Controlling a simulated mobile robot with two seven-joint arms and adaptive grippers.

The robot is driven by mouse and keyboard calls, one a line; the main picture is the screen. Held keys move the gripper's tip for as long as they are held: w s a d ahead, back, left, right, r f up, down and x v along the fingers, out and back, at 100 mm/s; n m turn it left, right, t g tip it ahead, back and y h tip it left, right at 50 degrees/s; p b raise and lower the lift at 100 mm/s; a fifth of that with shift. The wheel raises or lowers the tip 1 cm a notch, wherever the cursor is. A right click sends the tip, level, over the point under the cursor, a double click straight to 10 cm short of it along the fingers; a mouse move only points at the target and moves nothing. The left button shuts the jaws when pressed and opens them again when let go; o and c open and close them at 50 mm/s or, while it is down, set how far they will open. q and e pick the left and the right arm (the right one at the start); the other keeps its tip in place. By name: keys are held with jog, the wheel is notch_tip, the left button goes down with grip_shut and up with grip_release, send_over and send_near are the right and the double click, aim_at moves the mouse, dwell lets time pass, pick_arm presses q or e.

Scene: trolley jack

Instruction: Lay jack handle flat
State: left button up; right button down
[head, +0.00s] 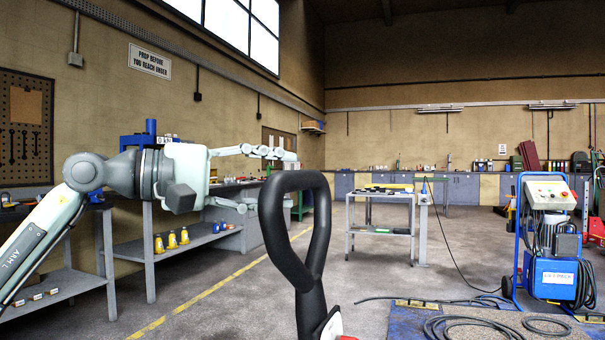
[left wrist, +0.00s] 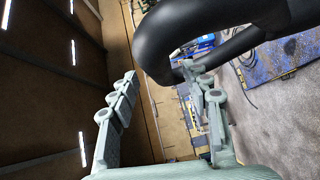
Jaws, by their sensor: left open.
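The jack handle (head: 318,255) stands upright in front of me in the head view, with a black closed loop grip at its top. A bit of its white and red lower part shows at the bottom edge. My left gripper (head: 264,180) is open at the upper left of the loop, with some fingers above it and one lower at its left side. In the left wrist view the black loop (left wrist: 168,45) lies ahead, and the right-hand fingers of my left gripper (left wrist: 160,88) overlap its edge. I cannot tell whether they touch. My right gripper is out of view.
A workbench with shelves (head: 185,238) runs along the left wall. A metal trolley table (head: 382,197) stands behind the handle. A blue power unit (head: 552,277) stands at the right, with hoses on the floor. The grey floor (head: 235,310) left of the handle is clear.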

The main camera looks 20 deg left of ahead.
aim_at(300, 180)
pick_arm(q)
jog(key=shift+p+x, duration=0.35)
jog(key=shift+x, duration=1.7)
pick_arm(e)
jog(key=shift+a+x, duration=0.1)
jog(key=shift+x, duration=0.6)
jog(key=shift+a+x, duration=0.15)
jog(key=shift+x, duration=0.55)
pick_arm(q)
grip_shut()
